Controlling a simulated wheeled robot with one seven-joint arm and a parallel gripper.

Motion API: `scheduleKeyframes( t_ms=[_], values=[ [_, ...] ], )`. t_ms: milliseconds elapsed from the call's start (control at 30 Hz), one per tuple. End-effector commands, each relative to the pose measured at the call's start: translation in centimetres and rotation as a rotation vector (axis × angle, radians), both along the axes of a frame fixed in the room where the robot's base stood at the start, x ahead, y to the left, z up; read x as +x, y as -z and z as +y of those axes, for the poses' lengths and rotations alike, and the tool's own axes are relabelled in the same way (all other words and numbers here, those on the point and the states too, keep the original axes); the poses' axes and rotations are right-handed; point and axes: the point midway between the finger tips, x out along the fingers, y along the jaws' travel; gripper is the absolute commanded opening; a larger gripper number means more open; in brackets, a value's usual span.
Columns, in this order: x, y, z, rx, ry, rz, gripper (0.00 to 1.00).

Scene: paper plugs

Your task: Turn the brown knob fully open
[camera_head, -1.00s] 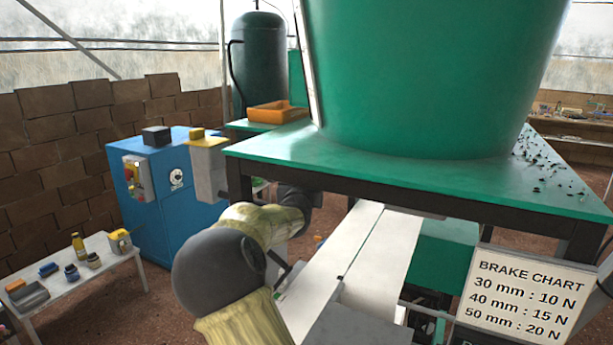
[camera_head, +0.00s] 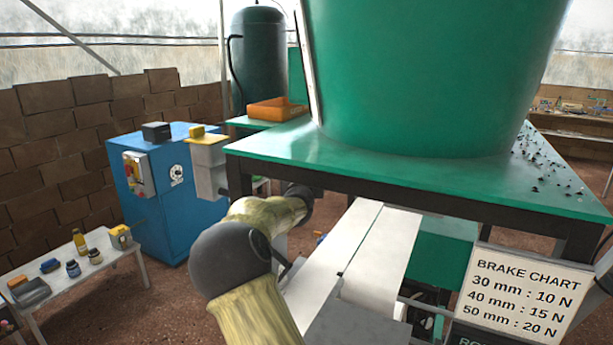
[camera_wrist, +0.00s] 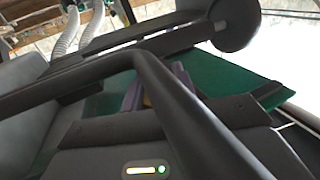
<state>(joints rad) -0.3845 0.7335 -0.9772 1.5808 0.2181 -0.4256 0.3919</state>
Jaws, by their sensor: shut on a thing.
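In the wrist view my gripper (camera_wrist: 155,92) shows as small purple finger parts behind a dark curved bar. A small brown patch (camera_wrist: 147,101) shows between the fingers. It is likely the brown knob, and the gripper is shut on it. Most of the knob is hidden, so its turned angle cannot be told. In the head view my arm reaches toward the left end of the green table (camera_head: 290,150). My gripper and the knob cannot be made out there, behind the arm and below the tabletop.
A large green tub stands on the table (camera_head: 430,80). A blue cabinet (camera_head: 150,200) stands to the left, with a low white bench (camera_head: 110,262) in front. White slanted panels (camera_head: 375,250) lie right of my arm. A brake chart sign (camera_head: 525,297) stands at the lower right.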

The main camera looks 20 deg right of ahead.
Motion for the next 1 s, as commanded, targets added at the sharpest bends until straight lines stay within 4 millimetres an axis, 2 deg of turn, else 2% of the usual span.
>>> scheduleKeyframes(
  t_ms=[600,1000],
  values=[
    [0.10,0.30,0.14,0.004,-0.169,0.002,0.06],
    [0.17,0.19,0.39,0.001,-0.187,0.004,0.06]
  ],
)
